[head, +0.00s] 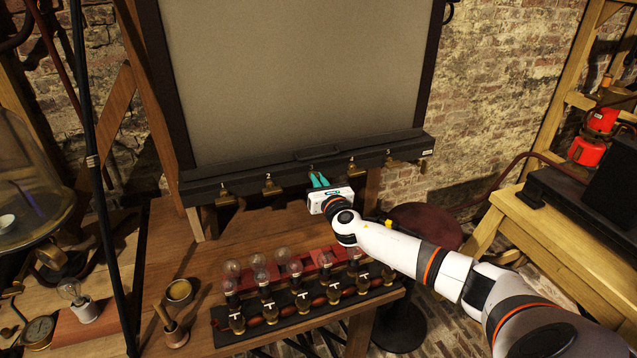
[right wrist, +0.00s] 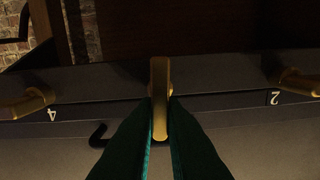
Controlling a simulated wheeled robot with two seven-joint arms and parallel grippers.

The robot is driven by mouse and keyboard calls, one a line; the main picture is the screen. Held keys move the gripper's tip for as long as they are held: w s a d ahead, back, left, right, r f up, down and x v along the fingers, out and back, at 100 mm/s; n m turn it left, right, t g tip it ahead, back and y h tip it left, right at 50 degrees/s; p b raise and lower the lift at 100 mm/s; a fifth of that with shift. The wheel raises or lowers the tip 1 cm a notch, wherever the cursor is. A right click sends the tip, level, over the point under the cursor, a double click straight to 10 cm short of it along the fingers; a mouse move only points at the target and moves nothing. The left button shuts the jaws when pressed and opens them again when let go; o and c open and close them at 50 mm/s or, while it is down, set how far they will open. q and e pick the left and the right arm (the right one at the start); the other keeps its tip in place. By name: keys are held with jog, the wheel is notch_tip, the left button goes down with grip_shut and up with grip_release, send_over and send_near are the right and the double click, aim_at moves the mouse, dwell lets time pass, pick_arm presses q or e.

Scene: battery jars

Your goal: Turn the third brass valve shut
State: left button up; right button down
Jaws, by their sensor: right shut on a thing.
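The third brass valve (right wrist: 160,75) stands between the plates marked 4 and 2 in the right wrist view. Its handle looks upright there, with a finger on each side. My right gripper (head: 317,181) has green fingers, shut on this valve at the black rail (head: 230,179) under the large grey panel. In the head view the fingers and white gripper body mostly hide the valve. The neighbouring brass valves, number 2 (head: 270,187) and number 4 (head: 354,170), stand apart from the fingers. My left gripper is not in view.
Below the rail is a wooden bench (head: 190,235). A rack (head: 300,316) with several glass bulbs and brass switches stands at its front, under my right arm. A brass cup (head: 179,291) stands left of it. A black hook (right wrist: 98,135) sits near the third valve.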

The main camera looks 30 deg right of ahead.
jog(key=shift+s+d+f+m+b, duration=0.15)
jog(key=shift+m+b, duration=0.9)
jog(key=shift+m, duration=1.8)
jog(key=shift+w+d+f+m+b, duration=0.1)
jog(key=shift+d+f+m+b, duration=0.2)
jog(key=shift+m+b, duration=1.65)
jog(key=shift+s+d+f+m+b, duration=0.1)
jog(key=shift+d+f+m+b, duration=0.1)
jog(key=shift+m, duration=3.5)
jog(key=c, duration=1.5)
grip_release()
